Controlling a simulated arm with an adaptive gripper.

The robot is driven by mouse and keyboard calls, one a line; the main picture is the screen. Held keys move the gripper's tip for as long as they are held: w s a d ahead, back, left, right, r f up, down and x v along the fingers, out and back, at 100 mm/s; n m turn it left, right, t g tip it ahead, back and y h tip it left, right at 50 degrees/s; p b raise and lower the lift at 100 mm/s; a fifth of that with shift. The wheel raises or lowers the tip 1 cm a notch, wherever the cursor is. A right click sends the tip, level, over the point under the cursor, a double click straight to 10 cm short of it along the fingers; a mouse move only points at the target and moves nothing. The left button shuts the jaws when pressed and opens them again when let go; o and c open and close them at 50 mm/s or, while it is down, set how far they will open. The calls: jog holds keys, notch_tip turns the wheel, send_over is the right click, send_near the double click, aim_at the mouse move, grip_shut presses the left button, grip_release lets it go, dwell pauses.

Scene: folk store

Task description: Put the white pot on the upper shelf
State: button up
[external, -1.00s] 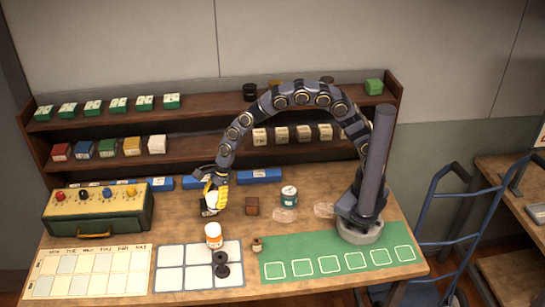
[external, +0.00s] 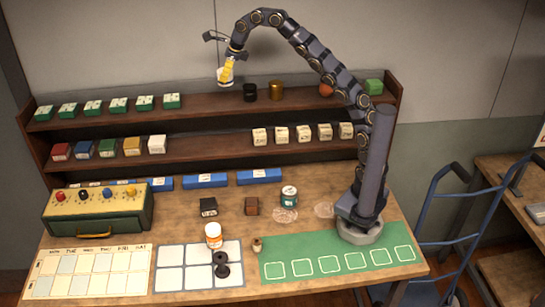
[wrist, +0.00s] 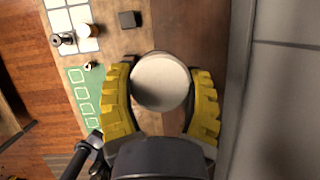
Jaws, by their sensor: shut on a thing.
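The white pot (wrist: 160,82) is between the yellow fingers of my gripper (wrist: 162,95), which is shut on it in the wrist view. In the external view my gripper (external: 227,72) holds the white pot (external: 224,82) at the height of the upper shelf (external: 205,105), left of a black pot (external: 250,92). I cannot tell whether the white pot touches the shelf. A gold pot (external: 276,90) stands right of the black pot on that shelf.
Several green boxes (external: 119,105) line the upper shelf's left part. Cream blocks (external: 303,133) and coloured boxes (external: 108,149) stand on the lower shelf. A black box (external: 208,206) is on the table.

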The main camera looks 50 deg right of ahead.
jog(key=shift+s+d+r+m+h, duration=0.25)
jog(key=shift+s+d+r+m, duration=0.8)
jog(key=shift+d, duration=2.6)
jog(key=shift+s+d+r+m+h, duration=0.3)
jog(key=shift+s+d+r, duration=0.8)
jog(key=shift+d+r, duration=1.8)
jog(key=s+d+f+m, duration=0.1)
jog(key=s+d+f, duration=0.2)
jog(key=s+d, duration=0.45)
jog(key=s+d+f+m+t+h, duration=0.1)
jog(key=s+d+f+m, duration=0.1)
jog(key=s+d+f, duration=0.4)
jog(key=s+d+f+m, duration=0.1)
jog(key=s+d, duration=0.8)
jog(key=shift+a+f, duration=0.15)
jog(key=shift+f, duration=3.45)
jog(key=shift+f, duration=0.1)
jog(key=o, duration=1.1)
jog(key=shift+f, duration=0.1)
